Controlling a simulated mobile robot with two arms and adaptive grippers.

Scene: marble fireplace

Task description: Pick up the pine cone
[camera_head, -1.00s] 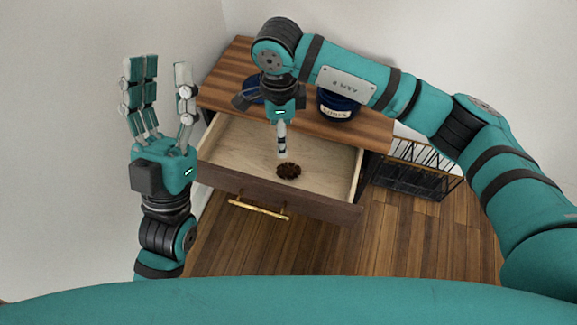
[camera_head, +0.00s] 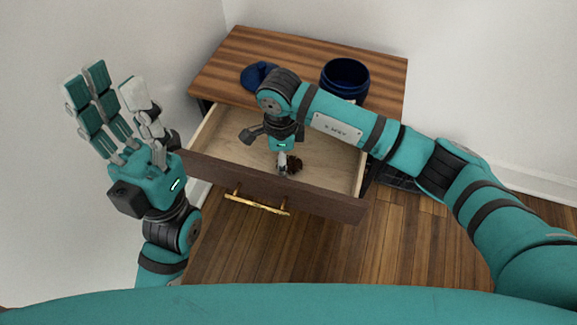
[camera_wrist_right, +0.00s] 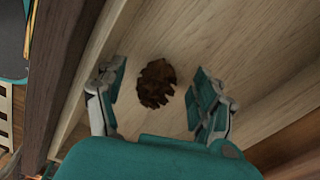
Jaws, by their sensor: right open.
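The brown pine cone (camera_head: 294,165) lies on the bottom of the open wooden drawer (camera_head: 215,134). In the right wrist view the pine cone (camera_wrist_right: 155,83) sits between the spread fingers of my right gripper (camera_wrist_right: 158,92), with a gap on each side. In the head view my right gripper (camera_head: 284,163) points down into the drawer and partly covers the pine cone. My left gripper (camera_head: 122,112) is raised at the left, away from the drawer, with its fingers apart and nothing between them.
The drawer front with its gold handle (camera_head: 258,204) faces me. A dark blue pot (camera_head: 345,80) and a blue lid (camera_head: 258,76) stand on the striped cabinet top (camera_head: 300,50). The drawer walls are close around my right gripper. Wooden floor (camera_head: 420,245) is clear at the right.

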